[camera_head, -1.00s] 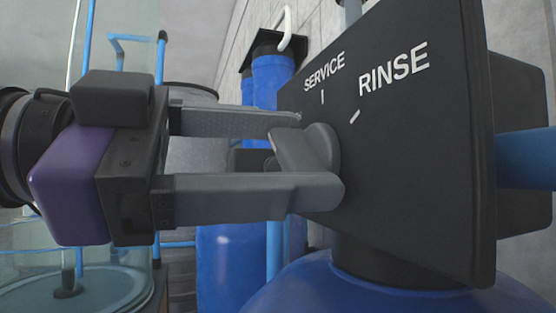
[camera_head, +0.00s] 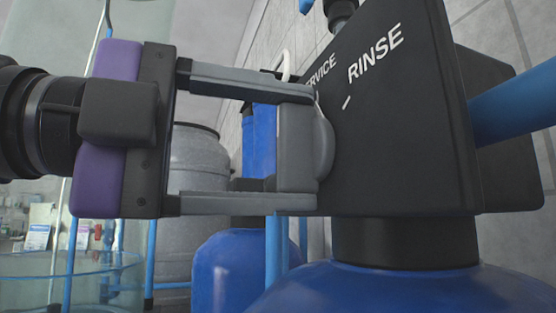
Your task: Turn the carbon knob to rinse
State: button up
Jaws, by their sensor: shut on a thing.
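The carbon knob (camera_head: 297,150) is grey, with a round base and a raised grip, on the black control box (camera_head: 405,130). My gripper (camera_head: 303,147) reaches in from the left, with one finger above the knob's grip and one below. It is shut on the knob, and the grip stands near upright between the fingers. The white word RINSE (camera_head: 375,54) and its tick mark show on the panel above and right of the knob. The word SERVICE (camera_head: 322,73) is partly hidden behind my upper finger. I cannot tell exactly which mark the knob points to.
The box sits on a black neck (camera_head: 405,240) above a blue tank (camera_head: 400,287). A blue pipe (camera_head: 515,100) leaves its right side. More blue tanks (camera_head: 235,270) and a grey barrel (camera_head: 195,160) stand behind. A clear round vessel (camera_head: 60,280) is at lower left.

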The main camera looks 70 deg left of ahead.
jog(key=m, duration=0.2)
jog(key=m+b, duration=0.1)
jog(key=m, duration=0.1)
jog(key=m+b, duration=0.1)
jog(key=m, duration=0.1)
jog(key=shift+f+m, duration=0.25)
jog(key=shift+m, duration=0.05)
jog(key=m, duration=0.5)
jog(key=shift+a+b, duration=0.1)
jog(key=shift+b, duration=0.3)
jog(key=shift+f+m, duration=0.1)
jog(key=shift+m, duration=0.2)
jog(key=o, duration=1.4)
jog(key=shift+c, duration=0.2)
jog(key=shift+s, duration=0.1)
jog(key=s, duration=0.7)
jog(key=shift+s+a+b, duration=0.3)
jog(key=shift+s+a, duration=0.05)
